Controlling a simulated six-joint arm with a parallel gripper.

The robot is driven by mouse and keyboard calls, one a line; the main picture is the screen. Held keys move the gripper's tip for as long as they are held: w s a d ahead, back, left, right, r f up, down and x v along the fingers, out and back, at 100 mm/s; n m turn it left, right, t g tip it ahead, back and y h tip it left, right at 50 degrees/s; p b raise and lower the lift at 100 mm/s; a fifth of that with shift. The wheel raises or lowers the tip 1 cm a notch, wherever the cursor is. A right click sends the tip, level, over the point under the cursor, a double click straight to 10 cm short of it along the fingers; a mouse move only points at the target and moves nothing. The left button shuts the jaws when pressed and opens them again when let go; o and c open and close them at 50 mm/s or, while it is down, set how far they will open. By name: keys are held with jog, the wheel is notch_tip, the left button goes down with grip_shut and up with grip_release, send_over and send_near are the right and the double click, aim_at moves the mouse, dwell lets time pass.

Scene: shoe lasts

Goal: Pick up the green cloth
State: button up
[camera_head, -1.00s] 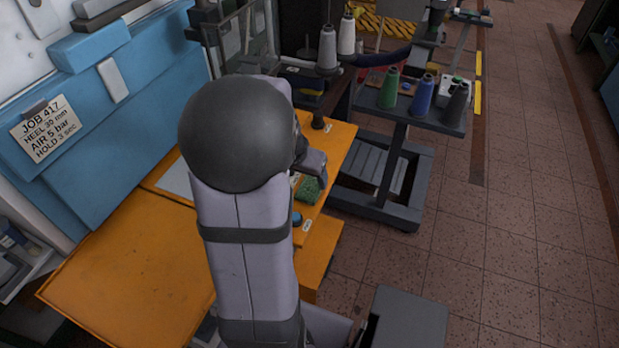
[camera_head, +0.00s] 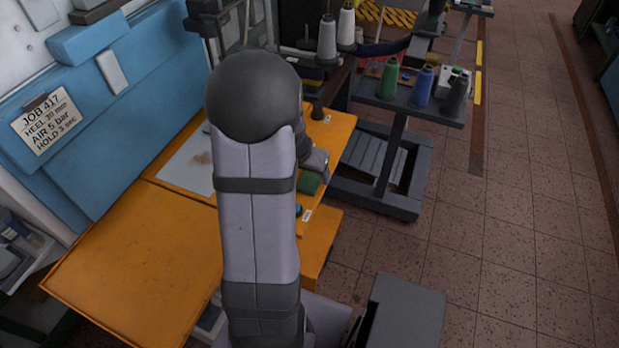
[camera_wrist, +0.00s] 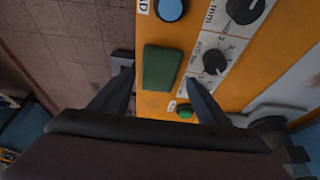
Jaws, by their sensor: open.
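The green cloth (camera_wrist: 162,68) lies flat as a small dark green rectangle on the orange bench top in the wrist view. In the head view the cloth (camera_head: 309,183) shows just right of my arm, partly hidden by it. My gripper (camera_wrist: 160,88) is open and empty in the wrist view, its two dark fingers spread on either side of the cloth's near end. I cannot tell the height of the fingertips above the cloth. In the head view my arm hides the gripper's fingers.
A blue button (camera_wrist: 171,9) and black knobs (camera_wrist: 215,62) on a labelled panel sit close to the cloth. A green button (camera_wrist: 184,112) lies nearer the gripper. The bench edge drops to the floor on the cloth's left. A grey trolley (camera_head: 385,165) with thread cones stands beyond.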

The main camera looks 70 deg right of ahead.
aim_at(308, 179)
jog(key=shift+x, duration=1.15)
jog(key=shift+f+b, duration=0.2)
jog(key=shift+b, duration=0.25)
jog(key=c, duration=1.2)
jog(key=shift+r, duration=0.15)
jog(key=shift+r+p, duration=0.2)
jog(key=shift+p, duration=0.25)
notch_tip(308, 179, up, 10)
jog(key=shift+f+p, duration=0.15)
jog(key=shift+p, duration=0.15)
